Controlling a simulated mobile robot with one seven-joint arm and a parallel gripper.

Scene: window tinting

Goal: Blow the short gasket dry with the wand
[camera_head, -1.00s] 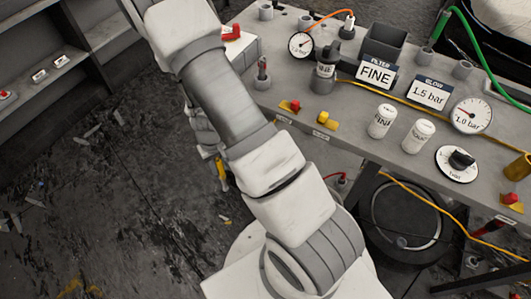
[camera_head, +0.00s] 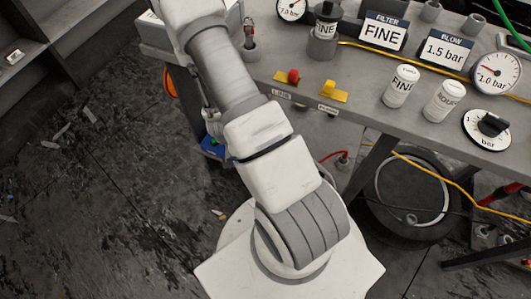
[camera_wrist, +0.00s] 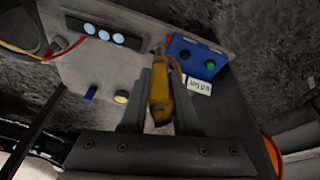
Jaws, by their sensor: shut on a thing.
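In the wrist view my gripper (camera_wrist: 159,78) is shut on a yellow tool, which looks like the wand (camera_wrist: 160,92). The tool stands lengthwise between the two grey fingers, and its far end lies near a blue box. In the head view my arm hides my gripper and the wand. I cannot make out the short gasket in either view.
The blue box (camera_wrist: 197,57) has a green and a dark button. A panel with several pale round lights (camera_wrist: 103,34) is at upper left. In the head view the grey bench (camera_head: 350,82) carries a FINE sign (camera_head: 384,33), gauges, white bottles (camera_head: 401,86) and a dial (camera_head: 487,128).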

